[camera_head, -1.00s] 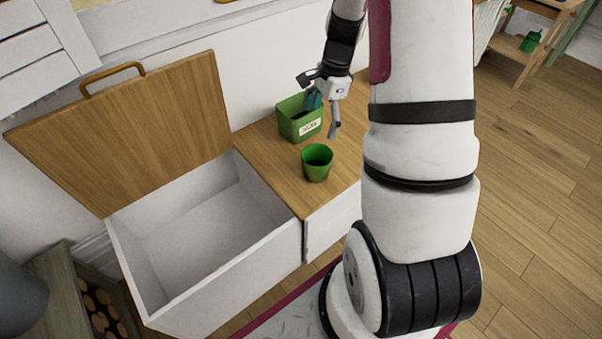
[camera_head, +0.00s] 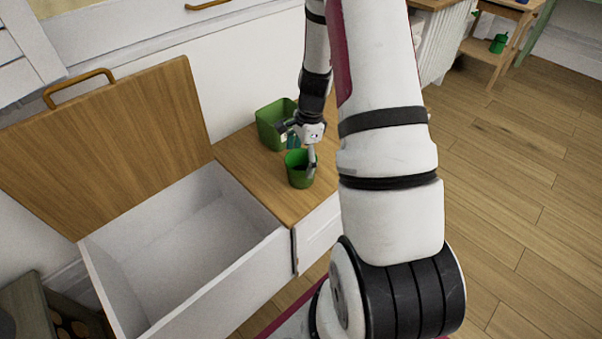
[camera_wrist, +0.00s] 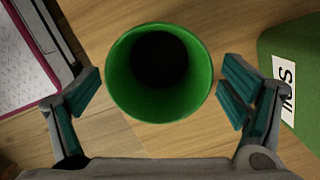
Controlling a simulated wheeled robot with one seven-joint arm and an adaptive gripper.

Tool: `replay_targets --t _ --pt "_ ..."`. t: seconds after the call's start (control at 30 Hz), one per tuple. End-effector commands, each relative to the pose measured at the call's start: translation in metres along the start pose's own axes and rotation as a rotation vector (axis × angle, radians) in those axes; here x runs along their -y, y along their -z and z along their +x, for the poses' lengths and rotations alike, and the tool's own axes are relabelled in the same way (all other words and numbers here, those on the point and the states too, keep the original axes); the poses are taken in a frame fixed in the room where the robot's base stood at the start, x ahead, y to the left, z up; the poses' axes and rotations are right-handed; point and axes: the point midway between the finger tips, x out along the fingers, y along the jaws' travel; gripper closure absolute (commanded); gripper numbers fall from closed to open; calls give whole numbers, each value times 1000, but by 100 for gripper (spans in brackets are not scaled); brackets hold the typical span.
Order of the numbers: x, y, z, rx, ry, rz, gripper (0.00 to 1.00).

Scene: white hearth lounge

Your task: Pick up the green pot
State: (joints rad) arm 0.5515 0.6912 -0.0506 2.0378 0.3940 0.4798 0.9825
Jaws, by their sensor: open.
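The green pot (camera_head: 299,170) is a small round tapered pot standing upright on the wooden top of the bench. In the wrist view the pot (camera_wrist: 118,85) is seen from above, with dark contents inside. My gripper (camera_head: 300,152) is just above and around the pot in the head view. In the wrist view my gripper (camera_wrist: 162,92) is open, with one teal-padded finger on each side of the pot. A gap shows at the left finger; the right finger is close to the rim, and contact there cannot be told.
A green rectangular bin (camera_head: 270,122) with a white label stands right behind the pot, near the gripper; it also shows in the wrist view (camera_wrist: 285,55). Left of the pot is an open white compartment (camera_head: 150,290) with a raised wooden lid (camera_head: 110,150). Bare wood top (camera_head: 240,165) lies left of the pot.

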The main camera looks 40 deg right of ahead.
Motion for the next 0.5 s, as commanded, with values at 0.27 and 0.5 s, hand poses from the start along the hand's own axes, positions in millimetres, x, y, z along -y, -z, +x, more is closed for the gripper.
replay_targets --t 0.27,0.5 --pt "-1 1 40 0 -2 -1 9" --pt "-1 0 43 0 0 -1 9"
